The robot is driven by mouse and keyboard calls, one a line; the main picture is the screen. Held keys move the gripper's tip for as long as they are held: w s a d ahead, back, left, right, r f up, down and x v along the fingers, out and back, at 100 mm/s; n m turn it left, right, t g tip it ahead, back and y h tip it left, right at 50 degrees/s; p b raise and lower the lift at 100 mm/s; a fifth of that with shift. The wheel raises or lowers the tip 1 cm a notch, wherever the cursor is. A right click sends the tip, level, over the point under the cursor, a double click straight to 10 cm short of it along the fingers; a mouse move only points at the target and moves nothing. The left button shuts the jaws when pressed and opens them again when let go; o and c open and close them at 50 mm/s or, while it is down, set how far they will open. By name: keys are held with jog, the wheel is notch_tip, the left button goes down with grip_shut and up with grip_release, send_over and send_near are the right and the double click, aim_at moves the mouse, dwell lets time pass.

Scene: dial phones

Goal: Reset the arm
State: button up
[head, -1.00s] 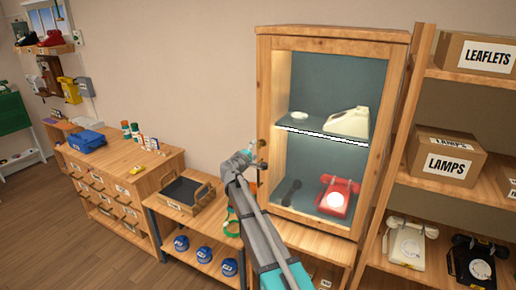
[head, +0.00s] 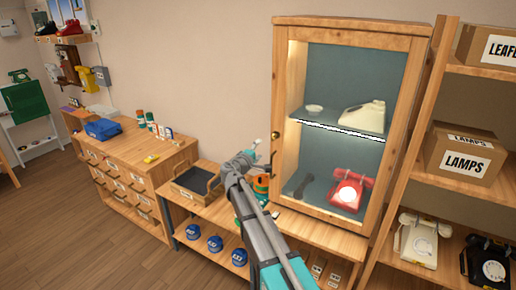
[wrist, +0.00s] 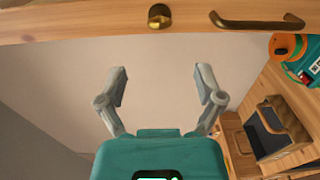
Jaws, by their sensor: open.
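My gripper (wrist: 162,84) is open and empty in the wrist view, its two grey fingers spread apart with pale wall behind them. In the head view my arm reaches up from the bottom, and my gripper (head: 252,152) is just left of the wooden display cabinet (head: 283,100). The cabinet's front looks shut. Its wooden edge crosses the top of the wrist view, with a brass knob (wrist: 159,16) and a dark handle (wrist: 257,22). A red dial phone (head: 350,188) and a cream phone (head: 362,115) stand inside the cabinet.
A low bench holds a dark tray (head: 206,178), with several blue round items below. A drawer chest (head: 130,180) stands further left. An open shelf with a LAMPS box (head: 465,155) and phones is close at the right. Wooden floor at lower left is clear.

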jog(key=s+d+f+m+g+y, duration=0.1)
jog(key=s+d+f+m+g, duration=0.3)
jog(key=s+d+f, duration=0.3)
jog(key=s+d+f+m+g+y, duration=0.1)
jog(key=s+d+f+m+g, duration=0.3)
jog(key=s, duration=0.5)
jog(key=s+a+f+m+g+y, duration=0.1)
jog(key=s+f+g+y, duration=0.2)
jog(key=s, duration=0.7)
jog(key=s+a+f+m+g+y, duration=0.2)
jog(key=s+f+g+y, duration=0.1)
jog(key=s, duration=0.7)
jog(key=f+y, duration=0.1)
jog(key=y, duration=0.1)
jog(key=shift+f+g+y, duration=0.3)
